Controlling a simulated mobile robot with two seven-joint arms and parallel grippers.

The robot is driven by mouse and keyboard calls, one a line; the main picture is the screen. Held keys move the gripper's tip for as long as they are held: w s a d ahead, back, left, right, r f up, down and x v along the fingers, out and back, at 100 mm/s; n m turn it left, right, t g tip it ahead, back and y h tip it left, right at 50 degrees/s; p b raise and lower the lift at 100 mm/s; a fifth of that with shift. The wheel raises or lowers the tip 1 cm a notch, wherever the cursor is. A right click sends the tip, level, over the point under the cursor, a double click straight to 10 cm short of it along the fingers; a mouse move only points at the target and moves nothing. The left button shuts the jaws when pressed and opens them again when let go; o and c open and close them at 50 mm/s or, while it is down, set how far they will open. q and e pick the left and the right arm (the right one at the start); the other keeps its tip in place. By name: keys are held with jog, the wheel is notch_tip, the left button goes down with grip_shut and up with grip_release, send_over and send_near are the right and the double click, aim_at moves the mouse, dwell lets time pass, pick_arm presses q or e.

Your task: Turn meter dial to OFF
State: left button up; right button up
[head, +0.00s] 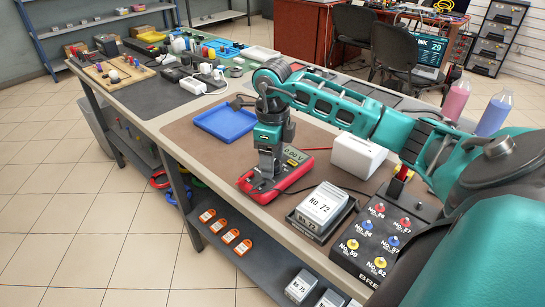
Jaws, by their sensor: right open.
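The red multimeter (297,172) lies on the brown mat of the bench, its lit display facing up with small digits. My right gripper (264,177) points down over the meter's near-left half, open, with its fingertips at or just above the dial area. The fingers hide the dial, so its setting and any contact cannot be told. My left gripper is not in view.
A blue tray (225,121) lies behind the meter and a white box (358,156) stands to its right. A block marked No. 72 (322,204) sits in a dark holder near the front edge. A black panel with coloured numbered plugs (378,240) is at the right.

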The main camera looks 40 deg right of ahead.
jog(key=shift+f, duration=0.2)
jog(key=shift+c, duration=0.2)
jog(key=c, duration=1)
jog(key=n, duration=0.2)
jog(key=shift+d+n+b, duration=0.1)
jog(key=shift+n+b, duration=0.25)
jog(key=shift+n, duration=0.05)
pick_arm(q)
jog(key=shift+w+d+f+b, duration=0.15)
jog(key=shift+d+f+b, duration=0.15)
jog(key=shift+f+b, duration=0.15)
pick_arm(e)
jog(key=n, duration=0.5)
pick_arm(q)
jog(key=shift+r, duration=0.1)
